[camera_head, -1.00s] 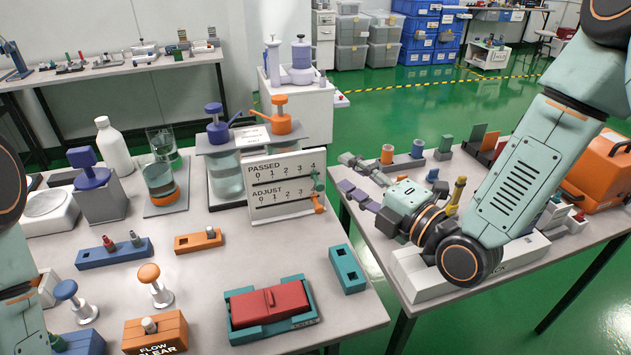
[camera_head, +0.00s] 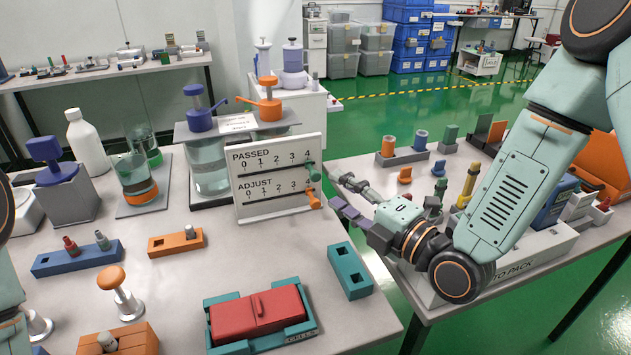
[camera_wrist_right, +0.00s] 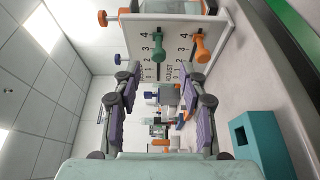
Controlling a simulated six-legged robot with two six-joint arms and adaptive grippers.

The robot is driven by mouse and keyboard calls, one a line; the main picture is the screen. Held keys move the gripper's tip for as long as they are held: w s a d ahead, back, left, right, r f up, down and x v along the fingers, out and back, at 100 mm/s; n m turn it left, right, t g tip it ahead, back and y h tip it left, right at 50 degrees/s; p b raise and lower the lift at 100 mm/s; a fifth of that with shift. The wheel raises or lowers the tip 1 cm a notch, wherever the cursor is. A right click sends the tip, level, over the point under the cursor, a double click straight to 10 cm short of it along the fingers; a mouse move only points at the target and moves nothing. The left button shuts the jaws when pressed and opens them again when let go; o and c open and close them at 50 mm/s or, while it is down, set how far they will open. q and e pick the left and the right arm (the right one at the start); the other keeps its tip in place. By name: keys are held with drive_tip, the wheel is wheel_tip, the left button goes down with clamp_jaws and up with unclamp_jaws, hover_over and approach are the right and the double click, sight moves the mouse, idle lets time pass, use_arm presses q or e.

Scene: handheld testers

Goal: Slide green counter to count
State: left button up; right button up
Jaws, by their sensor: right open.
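A white board headed PASSED and ADJUST (camera_head: 278,178) stands on the left table, with two numbered slots. The green counter (camera_head: 312,172) is at the right end of the PASSED slot, by the 4. It also shows in the right wrist view (camera_wrist_right: 158,55). The orange counter (camera_head: 312,199) is at the right end of the ADJUST slot below. My right gripper (camera_head: 337,190) is open and empty, just right of the board, apart from both counters. The right wrist view shows its fingers spread below the counters. My left gripper is out of view.
A teal block with square holes (camera_head: 349,270) and a red-lidded teal tray (camera_head: 260,312) stand in front of the board. Glass jars with pumps (camera_head: 207,160) stand behind it. A gap separates the two tables; the right one holds several coloured parts.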

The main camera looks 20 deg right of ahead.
sight(318, 178)
drive_tip(key=shift+w+a, duration=0.3)
drive_tip(key=shift+a, duration=0.05)
drive_tip(key=b+x, duration=0.1)
drive_tip(key=x, duration=0.4)
drive_tip(key=shift+d+b, duration=0.1)
drive_tip(key=shift+b, duration=0.2)
drive_tip(key=shift+w+a+r, duration=0.1)
drive_tip(key=shift+w+a, duration=0.2)
drive_tip(key=shift+w, duration=0.4)
drive_tip(key=shift+s, duration=0.1)
drive_tip(key=shift+c, duration=1.4)
clamp_jaws()
